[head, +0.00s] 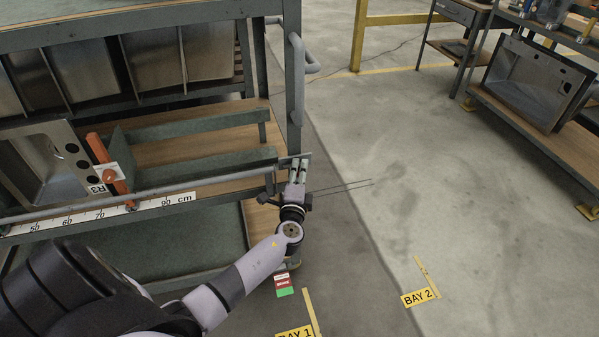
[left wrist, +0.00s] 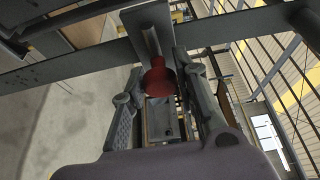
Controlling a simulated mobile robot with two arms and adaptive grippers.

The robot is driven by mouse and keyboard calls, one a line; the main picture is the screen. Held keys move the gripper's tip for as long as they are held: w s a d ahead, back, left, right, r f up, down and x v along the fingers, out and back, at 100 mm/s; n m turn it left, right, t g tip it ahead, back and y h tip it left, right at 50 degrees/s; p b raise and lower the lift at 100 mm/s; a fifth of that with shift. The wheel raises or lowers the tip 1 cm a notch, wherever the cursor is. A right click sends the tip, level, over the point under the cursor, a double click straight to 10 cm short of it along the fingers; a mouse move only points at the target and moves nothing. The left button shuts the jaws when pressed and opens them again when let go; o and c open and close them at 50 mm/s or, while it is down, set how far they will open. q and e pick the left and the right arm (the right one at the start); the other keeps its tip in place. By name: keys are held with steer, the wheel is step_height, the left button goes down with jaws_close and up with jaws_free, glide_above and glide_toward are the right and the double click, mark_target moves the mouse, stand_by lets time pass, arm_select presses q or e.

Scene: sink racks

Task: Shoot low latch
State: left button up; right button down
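My left gripper (head: 299,164) is at the right end of the rack's low rail, beside the green end post. The left wrist view shows a red knob (left wrist: 158,80) on a grey metal bolt (left wrist: 150,38), between the two fingers (left wrist: 160,75). The fingers stand apart, one on each side of the knob, with little or no gap visible; I cannot tell whether they press on it. In the head view the knob is hidden by the gripper. My right gripper is not in view.
A handle (head: 300,70) juts out above my gripper.

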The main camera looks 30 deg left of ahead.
mark_target(288, 164)
arm_select(q)
jaws_close()
stand_by(0.3)
steer(key=shift+s+a+f+b, duration=0.1)
steer(key=shift+s+a+b, duration=0.25)
steer(key=shift+s+a, duration=1.05)
steer(key=shift+d, duration=0.15)
steer(key=shift+o, duration=2)
jaws_free()
steer(key=shift+s, duration=0.15)
steer(key=shift+o, duration=0.6)
